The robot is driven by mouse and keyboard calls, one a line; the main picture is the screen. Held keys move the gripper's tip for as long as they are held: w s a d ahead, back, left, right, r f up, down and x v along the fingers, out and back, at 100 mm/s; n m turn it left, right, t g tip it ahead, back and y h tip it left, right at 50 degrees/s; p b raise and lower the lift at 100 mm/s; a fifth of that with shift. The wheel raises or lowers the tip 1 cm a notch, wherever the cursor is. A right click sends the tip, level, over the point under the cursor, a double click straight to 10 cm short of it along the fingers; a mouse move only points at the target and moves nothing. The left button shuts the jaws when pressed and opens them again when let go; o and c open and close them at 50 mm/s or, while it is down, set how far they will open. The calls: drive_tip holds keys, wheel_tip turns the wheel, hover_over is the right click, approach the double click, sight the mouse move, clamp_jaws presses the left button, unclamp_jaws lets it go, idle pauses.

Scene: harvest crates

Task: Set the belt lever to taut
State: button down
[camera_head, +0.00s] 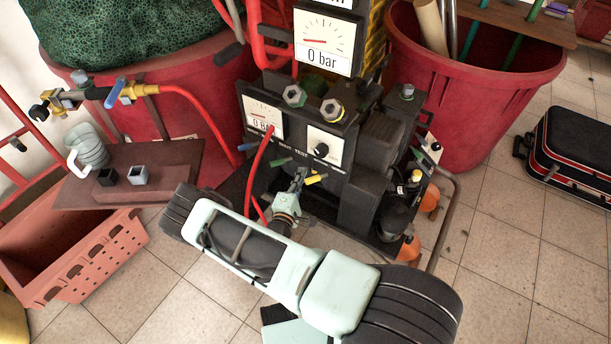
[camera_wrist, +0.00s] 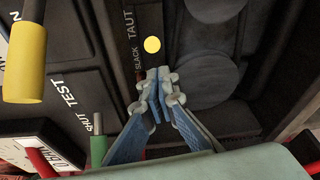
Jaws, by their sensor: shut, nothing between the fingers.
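In the wrist view, the words SLACK and TAUT run along a narrow strip on the dark machine, TAUT above SLACK. A round yellow knob (camera_wrist: 152,45), apparently the belt lever's end seen head-on, lies beside this strip near the boundary of the two words; its exact setting is unclear. My gripper (camera_wrist: 158,75) is shut and empty, with its fingertips just below the knob in the picture. I cannot tell whether they touch it. In the head view, my gripper (camera_head: 301,174) is low at the machine's front; the belt lever cannot be made out there.
A larger yellow handle (camera_wrist: 25,62) and a green handle (camera_wrist: 98,138) stand left of my fingers in the wrist view. Gauges (camera_head: 323,42) read 0 bar. A red hose (camera_head: 258,172) hangs beside my gripper.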

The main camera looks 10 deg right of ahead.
drive_tip(key=s+p, duration=0.2)
drive_tip(key=s, duration=0.7)
drive_tip(key=shift+s+a, duration=0.25)
drive_tip(key=shift+s, duration=0.05)
